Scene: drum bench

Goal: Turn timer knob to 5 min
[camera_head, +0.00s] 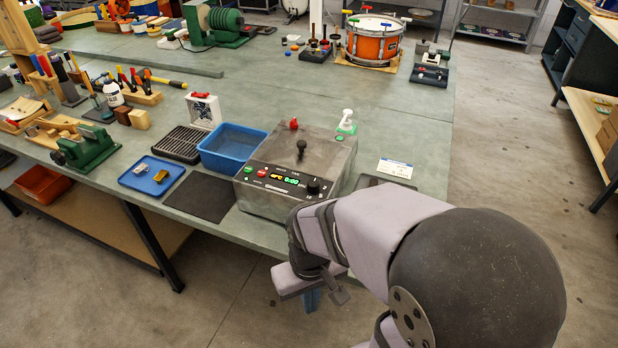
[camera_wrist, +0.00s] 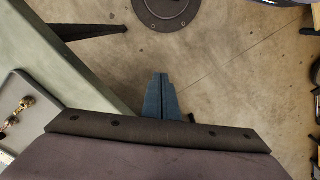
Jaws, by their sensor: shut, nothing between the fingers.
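The timer knob (camera_head: 313,186) is a small black knob on the right part of the black control panel of a grey box-shaped machine (camera_head: 305,152). The panel has a lit display (camera_head: 289,181) with green and orange characters, too small to read surely. The knob's pointer direction cannot be made out. My gripper (camera_head: 312,299) is in front of the bench, below and apart from the knob. In the wrist view my gripper (camera_wrist: 162,84) has its blue fingers together with nothing between them, over the floor. The knob is not in the wrist view.
A blue bin (camera_head: 232,148) stands left of the machine, with a dark mat (camera_head: 200,196) in front of it. A white card (camera_head: 395,168) lies to the right. The bench edge (camera_head: 232,231) is close to my gripper. The floor in front is clear.

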